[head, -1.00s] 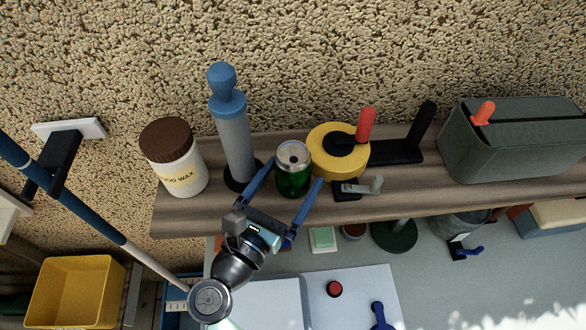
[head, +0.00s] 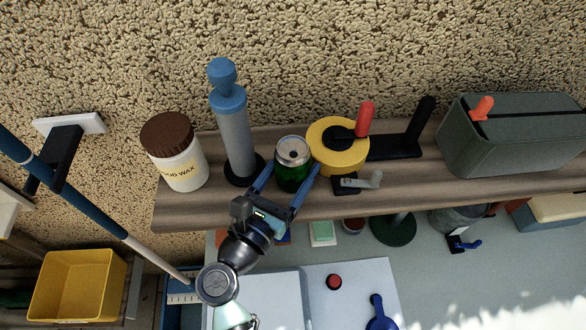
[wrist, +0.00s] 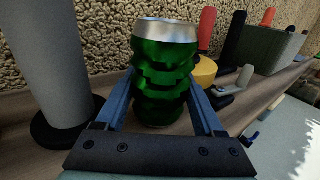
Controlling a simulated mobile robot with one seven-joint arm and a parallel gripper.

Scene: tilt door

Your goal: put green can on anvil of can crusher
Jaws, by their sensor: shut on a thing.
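The green can (head: 292,151) has a silver top and stands upright on the wooden shelf. In the wrist view the can (wrist: 164,75) has a ridged green side and fills the middle. My gripper (head: 292,177) has one blue finger on each side of the can and is shut on it. In the wrist view my gripper (wrist: 160,92) shows both fingers beside the can, their tips partly hidden behind it. I cannot tell for sure which thing is the can crusher, and its anvil is not clear in these views.
The shelf (head: 420,185) also holds a wood wax jar (head: 183,165), a grey cylinder with a blue handle (head: 235,130) close left of the can, a yellow round thing (head: 340,157) close right, and a dark green box (head: 510,140). A grey-blue surface lies below.

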